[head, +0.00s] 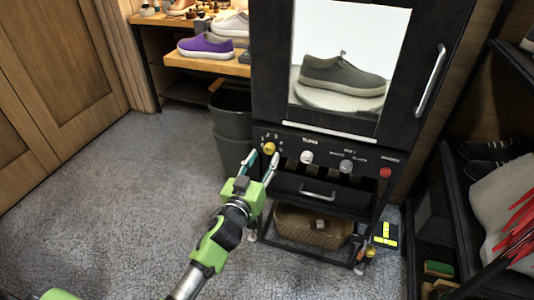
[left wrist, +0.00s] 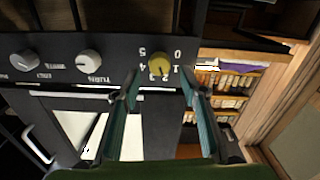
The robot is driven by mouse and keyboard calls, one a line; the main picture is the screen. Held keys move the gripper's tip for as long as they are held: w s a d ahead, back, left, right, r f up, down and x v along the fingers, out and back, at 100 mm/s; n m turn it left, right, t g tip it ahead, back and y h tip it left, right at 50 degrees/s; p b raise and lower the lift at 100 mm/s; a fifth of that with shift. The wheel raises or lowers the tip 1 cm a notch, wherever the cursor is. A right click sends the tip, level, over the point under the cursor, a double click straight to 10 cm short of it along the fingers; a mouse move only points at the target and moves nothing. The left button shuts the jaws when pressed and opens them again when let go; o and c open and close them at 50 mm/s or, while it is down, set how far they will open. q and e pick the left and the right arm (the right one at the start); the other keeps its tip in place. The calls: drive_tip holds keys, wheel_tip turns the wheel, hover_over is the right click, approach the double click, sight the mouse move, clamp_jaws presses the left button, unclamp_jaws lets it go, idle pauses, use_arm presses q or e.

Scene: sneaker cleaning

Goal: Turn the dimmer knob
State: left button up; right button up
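The yellow knob (head: 269,148) with a ring of numbers sits at the left end of the black control panel (head: 328,155), below the lit cabinet; I take it as the dimmer. It also shows in the left wrist view (left wrist: 159,64), where the picture is turned over. My left gripper (head: 263,160) is open in front of the knob. In the left wrist view its two fingers (left wrist: 160,77) stand apart, one to each side of the knob, with nothing held. Whether the fingertips touch the knob or panel cannot be told. My right gripper is not in view.
A white-grey knob (head: 307,157), another knob (head: 346,166) and a red button (head: 386,172) lie along the panel. A drawer handle (head: 318,192) and wicker basket (head: 313,226) are below. A dark bin (head: 233,120) stands at left. Carpet at left is clear.

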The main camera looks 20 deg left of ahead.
sight(268, 150)
use_arm(q)
drive_tip(key=w, duration=0.3)
drive_tip(key=shift+w+d, duration=0.1)
drive_tip(key=shift+w, duration=0.2)
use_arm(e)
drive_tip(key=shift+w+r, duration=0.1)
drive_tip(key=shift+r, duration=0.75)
use_arm(q)
drive_tip(key=shift+c, duration=1)
drive_tip(key=c, duration=0.9)
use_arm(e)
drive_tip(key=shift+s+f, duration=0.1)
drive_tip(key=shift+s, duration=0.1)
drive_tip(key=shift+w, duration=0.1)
